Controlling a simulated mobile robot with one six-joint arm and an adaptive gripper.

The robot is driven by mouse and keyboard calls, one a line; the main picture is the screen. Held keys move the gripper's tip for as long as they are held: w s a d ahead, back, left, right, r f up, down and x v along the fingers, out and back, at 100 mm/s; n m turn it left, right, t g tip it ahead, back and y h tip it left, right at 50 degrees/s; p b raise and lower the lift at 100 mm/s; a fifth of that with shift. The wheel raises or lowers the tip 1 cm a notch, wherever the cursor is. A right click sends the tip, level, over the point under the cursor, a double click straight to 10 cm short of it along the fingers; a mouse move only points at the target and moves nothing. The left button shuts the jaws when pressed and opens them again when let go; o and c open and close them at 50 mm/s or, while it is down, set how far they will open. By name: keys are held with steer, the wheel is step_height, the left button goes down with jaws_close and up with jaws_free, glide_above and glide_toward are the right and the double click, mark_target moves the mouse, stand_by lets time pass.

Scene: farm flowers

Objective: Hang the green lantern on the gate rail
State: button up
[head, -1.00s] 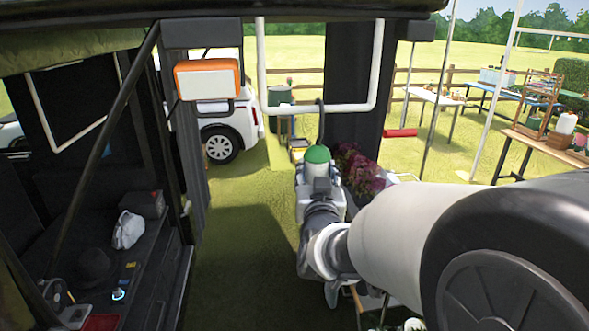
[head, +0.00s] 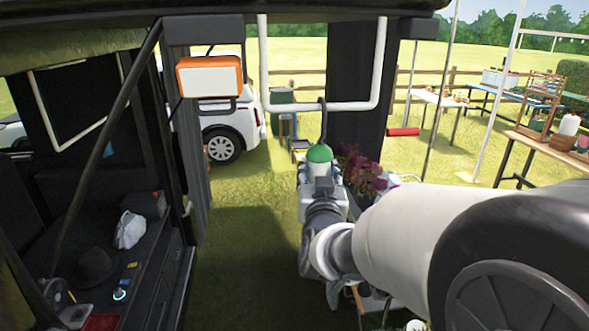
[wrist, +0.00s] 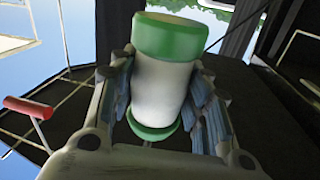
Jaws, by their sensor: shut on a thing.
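The green lantern (head: 319,154) has a green cap, a pale body and a dark hook (head: 323,118) rising from its top. It is upright in the head view. The hook's upper end overlaps the white rail's (head: 350,106) lower bar in the picture; I cannot tell whether it is over the bar or in front of it. My gripper (wrist: 160,78) is shut on the lantern's pale body, with a finger on each side. The wrist view shows the lantern's green ends and white middle (wrist: 162,92). My arm hides what lies below and right of it.
An orange-and-white lamp box (head: 209,77) hangs left of the rail. A dark post or curtain (head: 355,70) stands behind the rail's right side. A red-handled thing (head: 403,132) is to the right. A dark counter (head: 150,262) is at lower left. Grass is open in the middle.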

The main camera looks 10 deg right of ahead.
steer(key=o, duration=1.4)
steer(key=shift+f, duration=0.15)
steer(key=shift+c, duration=0.2)
steer(key=shift+o, duration=0.2)
steer(key=shift+o, duration=1.2)
steer(key=shift+s, duration=0.15)
steer(key=s+a+f+b, duration=0.1)
steer(key=s+b, duration=0.5)
steer(key=s, duration=0.7)
steer(key=shift+s+a+f, duration=0.25)
steer(key=shift+s+a, duration=0.1)
steer(key=shift+a, duration=0.25)
